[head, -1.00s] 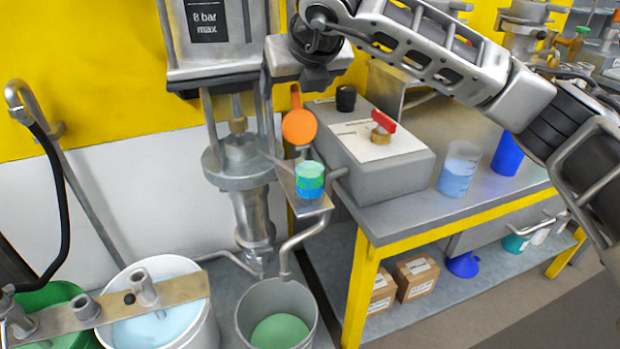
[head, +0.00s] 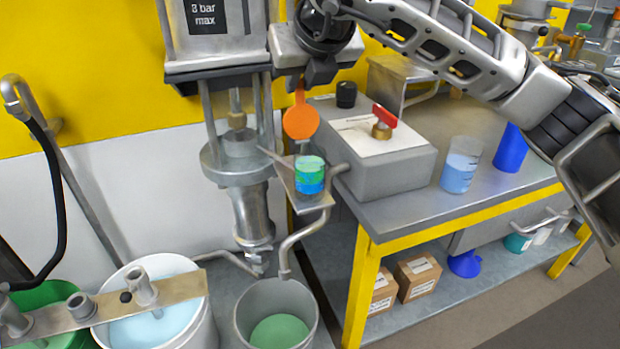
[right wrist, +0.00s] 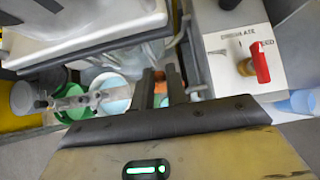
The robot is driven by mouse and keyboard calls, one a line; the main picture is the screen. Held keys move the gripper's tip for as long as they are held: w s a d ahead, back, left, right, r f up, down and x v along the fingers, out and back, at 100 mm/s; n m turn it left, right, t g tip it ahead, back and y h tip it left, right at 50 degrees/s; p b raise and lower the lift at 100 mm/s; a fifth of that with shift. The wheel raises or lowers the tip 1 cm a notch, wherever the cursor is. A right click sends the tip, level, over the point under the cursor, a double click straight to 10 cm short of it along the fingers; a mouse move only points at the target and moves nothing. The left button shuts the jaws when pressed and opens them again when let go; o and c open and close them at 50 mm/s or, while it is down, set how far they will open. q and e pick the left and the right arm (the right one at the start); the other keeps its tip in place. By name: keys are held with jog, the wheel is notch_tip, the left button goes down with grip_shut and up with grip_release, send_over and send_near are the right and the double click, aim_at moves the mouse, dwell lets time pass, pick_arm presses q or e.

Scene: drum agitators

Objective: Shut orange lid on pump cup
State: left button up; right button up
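The orange lid (head: 300,122) stands raised, its round face toward me, above and slightly left of the pump cup. The pump cup (head: 309,178), with blue and green on it, sits upright on a small metal bracket (head: 309,203) beside the pump. My right gripper (head: 308,82) is just above the lid, fingers pointing down. In the right wrist view its two dark fingers (right wrist: 161,88) stand apart with a narrow gap, and a bit of orange lid (right wrist: 172,76) shows beyond them. Contact with the lid cannot be told. My left gripper is not in view.
A grey control box (head: 385,160) with a red-handled valve (head: 384,118) stands close right of the cup. The pump's metal body (head: 240,160) is close left. A pail with green liquid (head: 277,318) is below. A beaker (head: 460,170) and a blue cup (head: 510,148) stand on the bench.

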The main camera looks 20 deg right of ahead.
jog(key=shift+s, duration=0.25)
jog(key=shift+r, duration=0.1)
jog(key=shift+s+f+b, duration=0.15)
jog(key=shift+s+b, duration=0.4)
jog(key=shift+s+f+b, duration=0.15)
jog(key=shift+s+b, duration=0.35)
jog(key=shift+s, duration=0.35)
jog(key=shift+s+r, duration=0.15)
